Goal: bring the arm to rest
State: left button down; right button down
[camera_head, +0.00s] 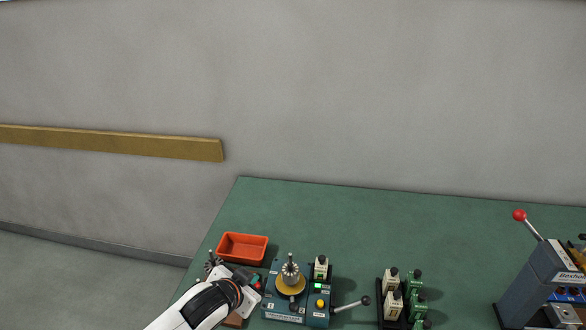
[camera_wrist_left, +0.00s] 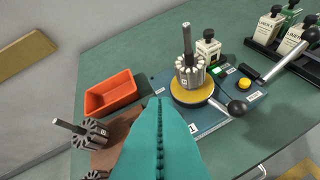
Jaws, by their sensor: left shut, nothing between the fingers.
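My left arm comes in from the lower left in the head view, and its gripper (camera_head: 256,282) is over the left part of the green table (camera_head: 330,210), beside the blue winding machine (camera_head: 289,310). In the left wrist view the teal fingers (camera_wrist_left: 160,140) are shut together with nothing between them. An armature (camera_head: 290,268) stands upright on the machine's yellow disc; it also shows in the wrist view (camera_wrist_left: 190,70). Another armature (camera_wrist_left: 90,132) lies tilted on a brown surface left of the fingers. My right gripper is not in view.
An orange bin (camera_head: 242,247) stands empty behind my left gripper. The machine's lever (camera_head: 351,305) reaches right. A black rack with white and green bottles (camera_head: 404,297) stands further right, and a grey press with a red-knobbed lever (camera_head: 541,282) at the far right. The table's back is clear.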

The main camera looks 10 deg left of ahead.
pick_arm(q)
jog(key=s+a+f+n+g+y, duration=0.1)
jog(key=s+f+n+g, duration=0.1)
jog(key=s, duration=0.7)
jog(key=s+a+f+n+g, duration=0.1)
jog(key=s+a+g, duration=0.1)
jog(key=s, duration=0.7)
jog(key=s+a+f+n+g+y, duration=0.1)
jog(key=s+f+n+g, duration=0.15)
jog(key=s, duration=0.65)
notch_tip(320, 180, down, 26)
jog(key=m+g+b, duration=0.1)
jog(key=b, duration=0.1)
jog(key=s+a+f+g+b, duration=0.1)
jog(key=s+a+f+b, duration=0.1)
jog(key=s+f, duration=1.5)
notch_tip(320, 180, down, 3)
jog(key=shift+a+r+b, duration=0.1)
jog(key=shift+a+b, duration=0.2)
jog(key=shift+a, duration=0.3)
